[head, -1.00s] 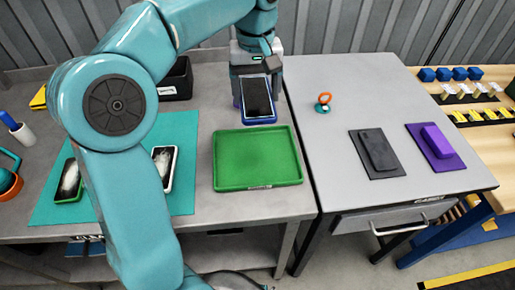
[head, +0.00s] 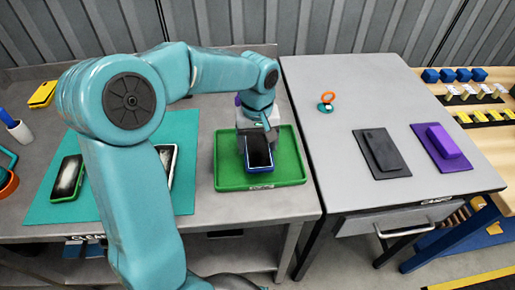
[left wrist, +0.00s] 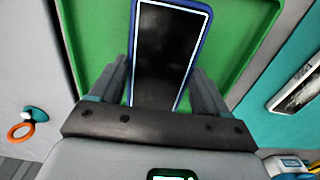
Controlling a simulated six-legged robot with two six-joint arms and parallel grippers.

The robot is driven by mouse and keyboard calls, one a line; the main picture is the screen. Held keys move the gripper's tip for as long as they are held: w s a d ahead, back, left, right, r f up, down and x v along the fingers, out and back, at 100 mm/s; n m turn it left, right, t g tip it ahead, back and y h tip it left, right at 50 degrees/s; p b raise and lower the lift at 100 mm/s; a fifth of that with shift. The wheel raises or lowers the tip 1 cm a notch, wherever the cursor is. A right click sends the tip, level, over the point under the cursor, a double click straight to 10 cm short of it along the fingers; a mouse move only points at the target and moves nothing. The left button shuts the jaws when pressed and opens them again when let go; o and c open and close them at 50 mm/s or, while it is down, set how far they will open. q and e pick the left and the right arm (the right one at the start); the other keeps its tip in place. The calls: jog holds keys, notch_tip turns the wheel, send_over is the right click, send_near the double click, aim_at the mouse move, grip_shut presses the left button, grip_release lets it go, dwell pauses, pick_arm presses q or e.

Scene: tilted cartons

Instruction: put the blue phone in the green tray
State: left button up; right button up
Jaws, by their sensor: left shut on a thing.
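The blue phone (head: 259,153) has a dark screen and a blue rim. My left gripper (head: 257,140) is shut on it, with a finger at each side. In the head view the phone is over the middle of the green tray (head: 225,172). In the left wrist view the phone (left wrist: 168,50) stands out between the fingers (left wrist: 165,88), with the tray floor (left wrist: 238,40) behind it. I cannot tell whether the phone touches the tray floor. My right gripper is not in view.
A teal mat (head: 110,200) with a green-rimmed phone (head: 67,178) and a white-rimmed phone (head: 169,160) lies left of the tray. On the grey table at right are an orange-ringed item (head: 327,101), a dark pad (head: 382,153) and a purple pad (head: 440,150).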

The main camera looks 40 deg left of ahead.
aim_at(257, 147)
pick_arm(q)
notch_tip(257, 147, down, 2)
jog(key=shift+a+f, duration=0.1)
jog(key=shift+f, duration=0.1)
jog(key=shift+w+f, duration=0.15)
jog(key=shift+s, duration=0.2)
jog(key=o, duration=0.8)
jog(key=shift+f, duration=0.1)
jog(key=o, duration=0.3)
jog(key=shift+w, duration=0.15)
jog(key=shift+o, duration=0.2)
jog(key=shift+r, duration=0.25)
notch_tip(257, 147, up, 12)
jog(key=p, duration=0.1)
